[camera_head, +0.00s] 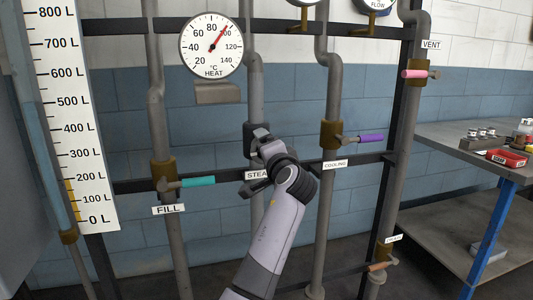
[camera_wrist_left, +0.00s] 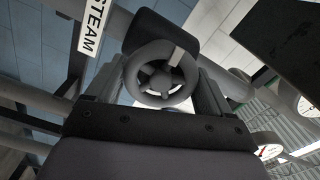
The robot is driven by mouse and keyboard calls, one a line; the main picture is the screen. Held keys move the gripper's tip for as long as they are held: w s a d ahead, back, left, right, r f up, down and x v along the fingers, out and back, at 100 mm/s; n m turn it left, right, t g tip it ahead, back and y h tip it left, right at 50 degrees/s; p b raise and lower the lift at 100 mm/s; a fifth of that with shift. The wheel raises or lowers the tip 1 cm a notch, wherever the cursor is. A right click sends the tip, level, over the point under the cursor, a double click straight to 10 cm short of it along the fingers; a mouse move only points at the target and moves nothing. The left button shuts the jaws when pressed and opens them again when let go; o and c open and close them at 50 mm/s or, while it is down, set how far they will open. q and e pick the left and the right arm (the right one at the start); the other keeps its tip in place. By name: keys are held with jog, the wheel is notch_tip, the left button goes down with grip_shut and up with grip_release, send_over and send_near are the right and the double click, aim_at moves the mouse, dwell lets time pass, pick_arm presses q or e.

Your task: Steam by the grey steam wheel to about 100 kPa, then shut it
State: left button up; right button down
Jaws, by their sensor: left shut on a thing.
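The grey steam wheel (camera_wrist_left: 133,72) is a round spoked handwheel on a dark valve body in the left wrist view. My left gripper (camera_wrist_left: 166,88) has a finger on each side of the wheel and is shut on it. In the head view my left gripper (camera_head: 262,165) is at the dark steam valve (camera_head: 255,133) on the middle pipe and hides the wheel. The steam label (camera_head: 257,175) is partly covered; it also shows in the left wrist view (camera_wrist_left: 91,26). My right gripper is not in view.
The heat dial (camera_head: 211,46) reads close to 100 °C. Two dials at the top are cut off. A teal fill handle (camera_head: 197,182), a purple cooling handle (camera_head: 370,138) and a pink vent handle (camera_head: 415,74) are nearby. A workbench (camera_head: 450,139) stands at the right.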

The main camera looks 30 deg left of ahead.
pick_arm(q)
jog(key=shift+f, duration=0.1)
jog(key=o, duration=0.9)
jog(key=shift+d, duration=0.15)
jog(key=shift+v, duration=3.5)
